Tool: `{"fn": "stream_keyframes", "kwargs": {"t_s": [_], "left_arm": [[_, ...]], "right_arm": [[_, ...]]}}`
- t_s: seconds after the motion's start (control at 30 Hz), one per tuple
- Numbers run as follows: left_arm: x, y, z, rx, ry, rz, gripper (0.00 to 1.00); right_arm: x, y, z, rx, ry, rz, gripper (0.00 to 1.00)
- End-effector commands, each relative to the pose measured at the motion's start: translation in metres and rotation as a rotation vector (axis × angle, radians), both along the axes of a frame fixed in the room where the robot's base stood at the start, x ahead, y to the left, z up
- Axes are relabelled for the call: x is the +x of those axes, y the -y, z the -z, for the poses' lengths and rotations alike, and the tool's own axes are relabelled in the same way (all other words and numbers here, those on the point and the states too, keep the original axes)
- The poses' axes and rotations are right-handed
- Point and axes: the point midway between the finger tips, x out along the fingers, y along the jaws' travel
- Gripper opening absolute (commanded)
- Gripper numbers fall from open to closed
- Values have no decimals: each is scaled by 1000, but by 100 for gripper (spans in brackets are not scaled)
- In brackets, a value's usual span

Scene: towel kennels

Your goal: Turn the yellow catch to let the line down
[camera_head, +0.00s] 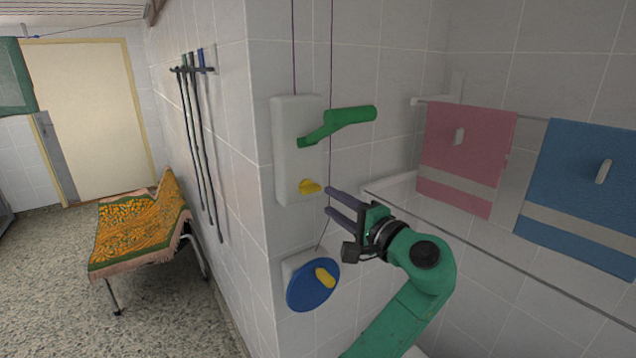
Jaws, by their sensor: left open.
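A green crank (347,118) is on the box's upper part. Thin dark lines (331,60) run upward at the box. My left gripper (329,201) is open, its two dark fingers pointing left. The upper fingertip is very close to the catch's right end; I cannot tell if they touch. Nothing is between the fingers. My right gripper is out of view.
Below the box is a blue disc (301,292) with a yellow knob (325,277). Poles hang on a wall rack (193,69). A bench with an orange cloth (135,225) stands left.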

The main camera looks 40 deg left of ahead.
Motion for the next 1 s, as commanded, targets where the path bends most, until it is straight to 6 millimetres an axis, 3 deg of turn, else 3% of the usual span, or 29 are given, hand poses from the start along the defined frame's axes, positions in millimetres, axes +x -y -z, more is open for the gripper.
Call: {"fn": "stream_keyframes", "kwargs": {"t_s": [0.03,0.23,0.57,0.7,1.0], "left_arm": [[3,-13,-7,3,-4,-4,42],[15,-51,-3,2,-4,0,42],[18,-59,1,1,-2,1,42],[18,-59,1,0,-2,1,0],[18,-59,3,-4,6,0,0]], "right_arm": [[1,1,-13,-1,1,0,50],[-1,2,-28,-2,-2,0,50],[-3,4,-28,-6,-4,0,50],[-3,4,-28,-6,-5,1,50],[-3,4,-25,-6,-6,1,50]]}}
